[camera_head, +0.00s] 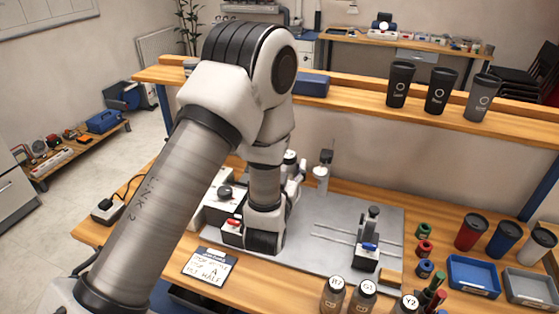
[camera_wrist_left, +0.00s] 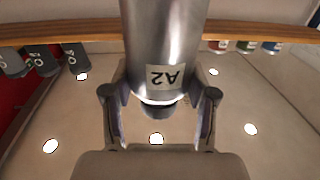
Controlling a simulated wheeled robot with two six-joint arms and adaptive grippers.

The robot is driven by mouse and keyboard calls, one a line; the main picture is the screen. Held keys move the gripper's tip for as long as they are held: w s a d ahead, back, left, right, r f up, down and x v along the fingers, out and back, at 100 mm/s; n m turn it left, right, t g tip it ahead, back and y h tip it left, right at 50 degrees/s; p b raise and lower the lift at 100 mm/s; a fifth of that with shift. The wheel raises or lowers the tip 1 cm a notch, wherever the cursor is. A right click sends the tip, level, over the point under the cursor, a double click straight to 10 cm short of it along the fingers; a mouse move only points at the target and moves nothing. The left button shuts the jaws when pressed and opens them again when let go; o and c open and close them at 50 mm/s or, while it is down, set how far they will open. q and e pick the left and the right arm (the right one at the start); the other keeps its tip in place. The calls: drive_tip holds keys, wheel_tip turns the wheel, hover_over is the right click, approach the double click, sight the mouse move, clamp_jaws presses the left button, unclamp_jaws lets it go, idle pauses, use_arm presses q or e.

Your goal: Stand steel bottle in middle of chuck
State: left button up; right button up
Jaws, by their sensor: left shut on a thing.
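The steel bottle (camera_wrist_left: 160,45), labelled A2, is between the two fingers of my left gripper (camera_wrist_left: 160,94) in the left wrist view. That view is upside down, and the bottle's dark cap points up in the room. In the head view my left gripper (camera_head: 297,178) is partly hidden behind my arm, above the grey metal plate (camera_head: 320,262) on the workbench. A pale upright shape (camera_head: 321,180) stands right of it; I cannot tell whether it is the held bottle. I cannot clearly make out the chuck. My right gripper is not in view.
A fixture with a blue part (camera_head: 368,245) stands on the plate's right side. Several labelled bottles (camera_head: 362,296) line the front edge. Cups (camera_head: 470,232), coloured rings and a blue tray (camera_head: 473,275) fill the right side. A sign (camera_head: 210,267) lies front left. Dark tumblers (camera_head: 440,92) stand on the shelf.

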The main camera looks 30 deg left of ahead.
use_arm(q)
drive_tip(key=w+a+f, duration=0.1)
drive_tip(key=w+a, duration=0.1)
drive_tip(key=w+a+f, duration=0.2)
drive_tip(key=w+a+f+b, duration=0.1)
drive_tip(key=w+a, duration=0.1)
drive_tip(key=a, duration=0.1)
drive_tip(key=shift+w+a+f, duration=0.1)
drive_tip(key=shift+w+f, duration=0.2)
drive_tip(key=shift+f, duration=0.05)
drive_tip(key=shift+w+f, duration=0.15)
drive_tip(key=shift+f, duration=0.1)
drive_tip(key=shift+w+a, duration=0.1)
drive_tip(key=shift+w, duration=0.05)
drive_tip(key=o, duration=1.2)
drive_tip(key=shift+o, duration=0.2)
drive_tip(key=shift+r, duration=0.15)
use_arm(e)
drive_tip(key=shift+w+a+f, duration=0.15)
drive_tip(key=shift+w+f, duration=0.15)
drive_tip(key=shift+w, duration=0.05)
